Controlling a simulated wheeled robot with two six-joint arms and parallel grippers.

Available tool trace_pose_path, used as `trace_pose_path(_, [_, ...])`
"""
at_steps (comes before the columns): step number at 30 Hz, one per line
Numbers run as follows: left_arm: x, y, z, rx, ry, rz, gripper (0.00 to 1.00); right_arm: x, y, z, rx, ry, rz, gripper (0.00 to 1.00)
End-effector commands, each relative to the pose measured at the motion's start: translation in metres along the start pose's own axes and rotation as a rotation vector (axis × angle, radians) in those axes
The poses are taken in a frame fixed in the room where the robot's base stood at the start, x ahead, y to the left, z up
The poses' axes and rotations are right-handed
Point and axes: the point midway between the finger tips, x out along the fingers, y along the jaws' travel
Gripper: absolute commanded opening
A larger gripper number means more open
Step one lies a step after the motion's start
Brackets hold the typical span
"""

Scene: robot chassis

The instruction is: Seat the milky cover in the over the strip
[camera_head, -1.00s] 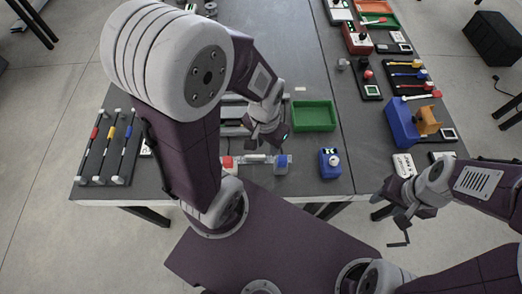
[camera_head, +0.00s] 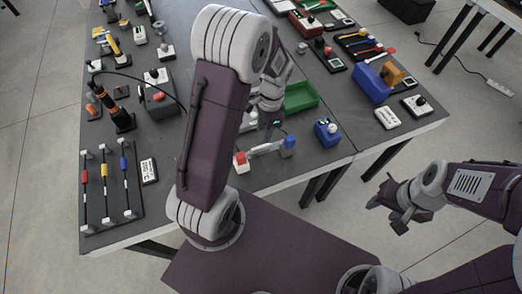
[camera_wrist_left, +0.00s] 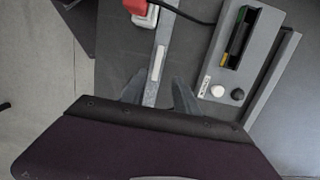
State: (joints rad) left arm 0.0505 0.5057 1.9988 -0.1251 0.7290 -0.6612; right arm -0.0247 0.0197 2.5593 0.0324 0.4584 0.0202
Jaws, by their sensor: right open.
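A pale bar (camera_head: 264,150) lies near the table's front edge between a red block (camera_head: 240,159) and a blue block (camera_head: 288,142). In the left wrist view a whitish strip (camera_wrist_left: 158,62) lies on a narrow grey bar (camera_wrist_left: 151,95), with the red block (camera_wrist_left: 136,7) at its far end. I cannot tell whether that whitish piece is the milky cover or the strip. My left gripper (camera_head: 266,128) hangs just behind the bar; its fingers (camera_wrist_left: 159,93) are apart, one each side of it, with nothing seen held. My right gripper (camera_head: 393,208) is open and empty, off the table's front edge.
A green tray (camera_head: 302,96) stands behind the bar. A blue device (camera_head: 327,132) stands to its right. A rack of coloured rods (camera_head: 105,185) lies at the left. A grey box with knobs (camera_wrist_left: 232,60) stands right of the left gripper. My left arm hides part of the table.

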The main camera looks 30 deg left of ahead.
Motion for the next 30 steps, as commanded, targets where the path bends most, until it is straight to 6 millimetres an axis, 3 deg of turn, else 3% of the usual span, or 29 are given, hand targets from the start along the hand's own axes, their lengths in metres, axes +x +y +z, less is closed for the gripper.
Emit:
trace_pose_path(3, [0.02,0.001,0.001,-0.002,-0.003,0.003,0.36,0.003,0.0,0.001,0.0,0.0,0.0,0.49])
trace_pose_path(10, [0.033,0.002,0.001,-0.001,-0.002,0.003,0.36,0.004,0.0,0.001,0.0,0.0,0.0,0.49])
trace_pose_path(18, [0.076,0.005,0.0,-0.001,-0.001,0.002,0.36,0.008,0.0,0.001,0.0,0.0,0.0,0.49])
trace_pose_path(25, [0.077,0.005,0.0,-0.001,0.0,0.0,0.36,0.008,0.0,0.001,0.0,0.0,0.0,0.49])
trace_pose_path(29, [0.077,0.005,0.0,-0.001,0.001,0.0,0.03,0.008,0.0,0.001,0.0,0.0,0.0,0.49])
trace_pose_path(30, [0.077,0.005,0.0,-0.001,0.001,0.0,0.0,0.008,0.0,0.001,0.0,0.0,0.0,0.49])
